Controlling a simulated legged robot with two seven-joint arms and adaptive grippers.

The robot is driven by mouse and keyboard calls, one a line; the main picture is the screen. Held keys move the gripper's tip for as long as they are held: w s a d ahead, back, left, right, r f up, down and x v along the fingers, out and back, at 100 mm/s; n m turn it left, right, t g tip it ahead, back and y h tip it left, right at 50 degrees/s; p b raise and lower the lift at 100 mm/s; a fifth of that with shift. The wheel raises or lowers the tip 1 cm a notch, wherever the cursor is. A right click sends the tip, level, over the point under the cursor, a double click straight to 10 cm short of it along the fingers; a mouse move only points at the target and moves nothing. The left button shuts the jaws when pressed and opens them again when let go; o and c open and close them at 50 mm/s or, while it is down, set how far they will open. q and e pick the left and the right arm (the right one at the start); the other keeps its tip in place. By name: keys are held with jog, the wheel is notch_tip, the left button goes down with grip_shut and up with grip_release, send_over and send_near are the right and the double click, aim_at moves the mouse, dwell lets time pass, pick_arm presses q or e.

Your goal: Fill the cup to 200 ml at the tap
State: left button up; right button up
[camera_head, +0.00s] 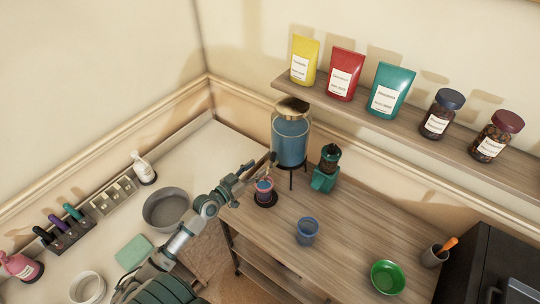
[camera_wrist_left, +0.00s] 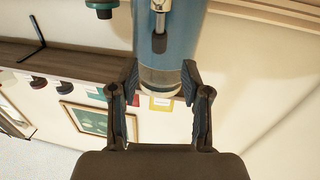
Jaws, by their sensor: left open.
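The glass dispenser (camera_head: 291,140) holds blue liquid under a gold lid and stands on dark legs at the table's back corner. Its tap (camera_wrist_left: 160,38) shows in the left wrist view, near the top. A reddish cup (camera_head: 265,191) with something blue inside stands on a dark round base, below the dispenser's front. My left gripper (camera_head: 264,168) is just above this cup, close to the dispenser. In the left wrist view the fingers (camera_wrist_left: 159,92) are apart, with the dispenser behind the gap. I see nothing held. The cup's level marks are too small to read.
A blue cup (camera_head: 307,232) and a green bowl (camera_head: 388,277) stand on the wooden table (camera_head: 345,230). A green grinder (camera_head: 327,172) is right of the dispenser. A shelf (camera_head: 410,125) with bags and jars overhangs behind. The table's middle is mostly clear.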

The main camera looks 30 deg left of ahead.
aim_at(271, 158)
pick_arm(q)
jog(key=p+x, duration=0.1)
jog(key=x, duration=0.7)
grip_shut()
